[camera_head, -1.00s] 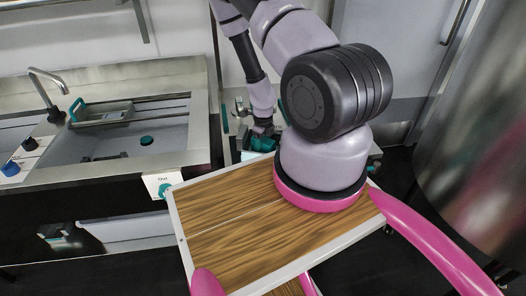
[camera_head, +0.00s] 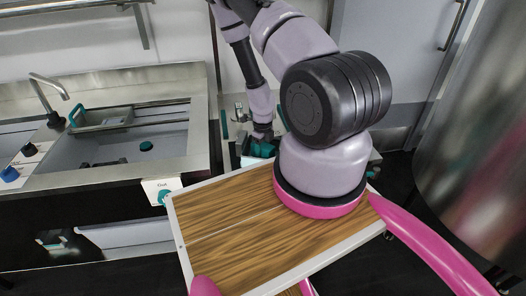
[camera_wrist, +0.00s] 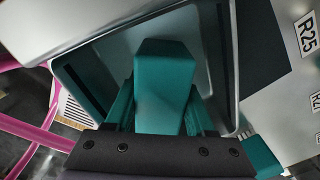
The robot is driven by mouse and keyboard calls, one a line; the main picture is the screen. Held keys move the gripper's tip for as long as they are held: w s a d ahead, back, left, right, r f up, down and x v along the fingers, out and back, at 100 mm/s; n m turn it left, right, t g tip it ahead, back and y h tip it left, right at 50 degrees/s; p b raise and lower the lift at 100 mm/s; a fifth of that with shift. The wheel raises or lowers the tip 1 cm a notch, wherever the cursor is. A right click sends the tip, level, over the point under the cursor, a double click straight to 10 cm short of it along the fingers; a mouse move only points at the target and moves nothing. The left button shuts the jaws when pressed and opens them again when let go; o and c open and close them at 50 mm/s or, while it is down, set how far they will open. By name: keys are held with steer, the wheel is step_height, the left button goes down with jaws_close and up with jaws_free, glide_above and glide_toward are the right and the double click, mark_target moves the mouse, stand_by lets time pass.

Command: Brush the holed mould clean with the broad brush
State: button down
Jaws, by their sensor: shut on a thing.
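In the wrist view, my gripper (camera_wrist: 162,104) is shut on a teal block-shaped handle (camera_wrist: 165,72). It may be the broad brush, but no bristles show. The held thing is in front of a grey, rounded-corner tray or basin (camera_wrist: 222,60), and I cannot tell whether they touch. I cannot make out the holed mould in either view.
A steel sink (camera_head: 70,155) with a tap (camera_head: 50,86) is at the left. A white panel marked "Out" (camera_head: 158,187) is on its front corner. A large steel vessel (camera_head: 475,130) stands at the right. A grey door (camera_head: 395,60) is behind. Dark floor shows between them.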

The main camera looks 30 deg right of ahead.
mark_target(263, 145)
steer(key=shift+s, duration=0.1)
steer(key=shift+r, duration=3.05)
steer(key=shift+r, duration=1.5)
